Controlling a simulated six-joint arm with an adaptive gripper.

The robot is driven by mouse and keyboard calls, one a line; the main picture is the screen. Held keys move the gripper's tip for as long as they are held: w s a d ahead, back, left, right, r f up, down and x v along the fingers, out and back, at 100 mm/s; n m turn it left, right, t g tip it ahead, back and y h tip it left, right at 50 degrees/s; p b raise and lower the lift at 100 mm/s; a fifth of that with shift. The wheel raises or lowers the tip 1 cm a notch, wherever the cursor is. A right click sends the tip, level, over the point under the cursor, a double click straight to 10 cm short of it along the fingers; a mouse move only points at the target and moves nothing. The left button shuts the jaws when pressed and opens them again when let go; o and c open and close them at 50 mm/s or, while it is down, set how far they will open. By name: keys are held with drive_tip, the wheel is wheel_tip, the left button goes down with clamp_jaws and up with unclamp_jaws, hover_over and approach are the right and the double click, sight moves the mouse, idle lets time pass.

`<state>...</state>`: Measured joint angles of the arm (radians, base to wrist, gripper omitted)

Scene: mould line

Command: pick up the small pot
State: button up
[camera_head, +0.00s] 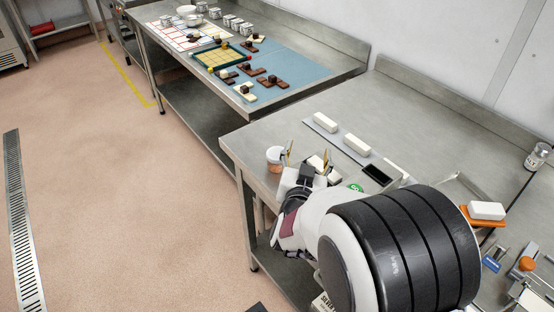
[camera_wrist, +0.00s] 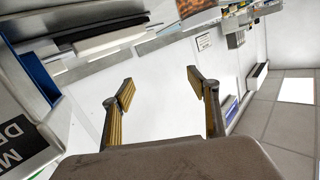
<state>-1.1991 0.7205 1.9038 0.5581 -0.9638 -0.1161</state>
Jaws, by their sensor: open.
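A small pot (camera_head: 274,158) with a pale top and an orange-brown lower part stands near the front left corner of the nearer steel table (camera_head: 300,112). My gripper (camera_head: 307,155) is just to the right of it in the head view, apart from it as far as I can tell. In the wrist view my gripper (camera_wrist: 162,86) has its two fingers spread with nothing between them. An orange-brown patterned thing (camera_wrist: 196,10) is cut off by the top edge there; it may be the pot. My arm hides part of the table.
White blocks (camera_head: 357,144) lie in a row on a grey strip behind my gripper. A black tray (camera_head: 377,174) is right of it. A labelled jar (camera_head: 537,156) and a white block on an orange holder (camera_head: 470,214) are farther right. The far table holds a teal mat (camera_head: 300,68).

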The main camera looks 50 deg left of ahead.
sight(275, 162)
drive_tip(key=shift+n+t+y, duration=0.6)
drive_tip(key=shift+n, duration=0.2)
drive_tip(key=s+a+f, duration=0.1)
drive_tip(key=s+f, duration=0.1)
drive_tip(key=s+a+f, duration=0.1)
drive_tip(key=s+f, duration=0.1)
drive_tip(key=s+a+f, duration=0.2)
drive_tip(key=s, duration=0.1)
drive_tip(key=shift+f, duration=0.15)
drive_tip(key=shift+s+a+f, duration=0.2)
drive_tip(key=shift+s+f, duration=0.15)
drive_tip(key=shift+s, duration=0.1)
drive_tip(key=shift+x, duration=1.25)
drive_tip(key=shift+w+a, duration=0.1)
drive_tip(key=shift+w, duration=0.05)
drive_tip(key=shift+w+a+r, duration=0.3)
drive_tip(key=shift+w+a, duration=0.6)
drive_tip(key=shift+w, duration=0.05)
drive_tip(key=shift+x, duration=1.15)
